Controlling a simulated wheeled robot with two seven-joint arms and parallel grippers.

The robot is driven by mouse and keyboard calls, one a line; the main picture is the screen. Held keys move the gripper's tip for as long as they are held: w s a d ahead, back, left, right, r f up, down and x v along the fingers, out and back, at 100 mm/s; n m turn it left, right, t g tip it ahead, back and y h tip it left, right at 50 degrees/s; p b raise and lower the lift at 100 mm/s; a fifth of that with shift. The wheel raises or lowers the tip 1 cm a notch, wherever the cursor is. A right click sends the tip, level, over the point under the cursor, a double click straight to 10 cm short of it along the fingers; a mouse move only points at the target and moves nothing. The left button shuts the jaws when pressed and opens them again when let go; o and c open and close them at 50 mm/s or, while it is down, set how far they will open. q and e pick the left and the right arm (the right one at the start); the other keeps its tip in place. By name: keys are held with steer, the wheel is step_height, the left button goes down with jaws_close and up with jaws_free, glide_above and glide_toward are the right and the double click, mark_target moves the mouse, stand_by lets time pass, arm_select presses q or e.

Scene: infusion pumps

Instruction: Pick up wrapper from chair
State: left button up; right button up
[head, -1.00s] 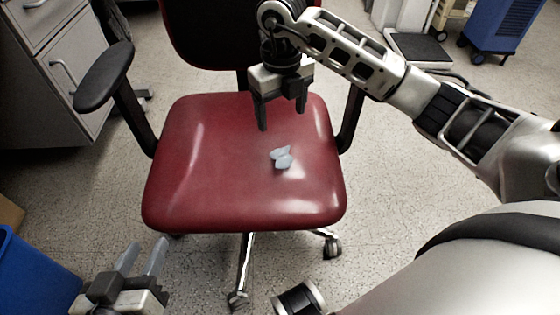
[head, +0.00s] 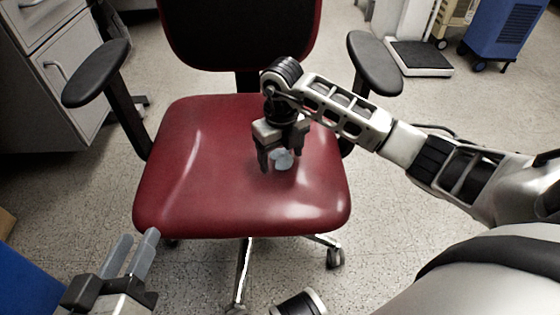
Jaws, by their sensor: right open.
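The wrapper (head: 283,160) is a small crumpled grey-blue piece on the red seat of the chair (head: 200,185), right of the seat's middle. My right gripper (head: 280,164) points down at the wrapper, with its open fingers on either side of it in the picture. The gripper hides part of the wrapper, and I cannot tell if they touch. My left gripper (head: 135,252) is low at the left, in front of the chair and away from the wrapper. Its two fingers are apart and nothing shows between them.
The chair has black armrests (head: 97,72) on both sides and a backrest (head: 235,35) behind the seat. A grey drawer cabinet (head: 60,90) stands at the left. A blue bin (head: 40,285) is at lower left. A blue wheeled unit (head: 500,35) stands at back right.

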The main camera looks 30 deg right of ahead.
steer(key=c, duration=1.1)
steer(key=shift+r, duration=0.1)
